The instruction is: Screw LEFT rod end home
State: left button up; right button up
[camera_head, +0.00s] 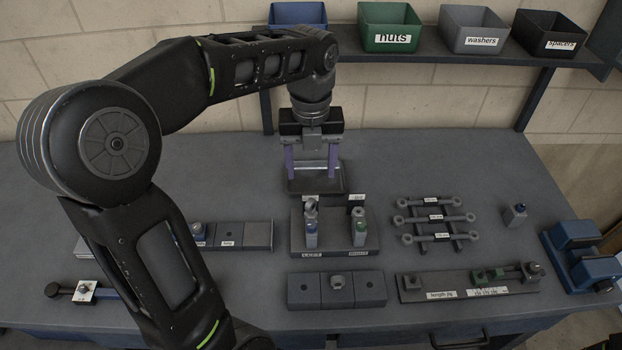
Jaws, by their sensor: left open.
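A dark fixture (335,249) stands mid-bench, with two front labels that seem to read LEFT and RIGHT. My left gripper (313,176) points down behind the fixture, above or at a dark block (316,186). Its purple fingers are apart. A pale horizontal bar shows between them; I cannot tell whether they touch it.
Labelled rods (436,217) lie on a rack to the right. A length jig (468,286), a three-part block (336,290) and a blue vise (581,256) stand on the bench. Bins (390,27) line the shelf above. My left arm covers the bench's left part.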

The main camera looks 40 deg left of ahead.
pick_arm(q)
jog(key=shift+r, duration=0.2)
jog(key=shift+c, duration=0.3)
jog(key=shift+s+a+f, duration=0.1)
jog(key=shift+a+f, duration=0.1)
jog(key=shift+c, duration=0.7)
jog(key=shift+s+a+f+n+b, duration=0.2)
jog(key=shift+a+f+n+b, duration=0.15)
jog(key=shift+f, duration=0.3)
jog(key=shift+s+a+f+n+b, duration=0.2)
jog(key=shift+a+f+n+b, duration=0.15)
jog(key=shift+f, duration=0.25)
jog(key=c, duration=0.3)
jog(key=n, duration=0.2)
jog(key=f+n, duration=0.1)
jog(key=n, duration=0.1)
jog(key=shift+w+d, duration=0.2)
jog(key=shift+d, duration=0.15)
jog(key=shift+c, duration=0.2)
jog(key=n, duration=0.2)
jog(key=d+n, duration=0.1)
jog(key=shift+w+d, duration=0.1)
jog(key=shift+w, duration=0.15)
jog(key=shift+n, duration=1)
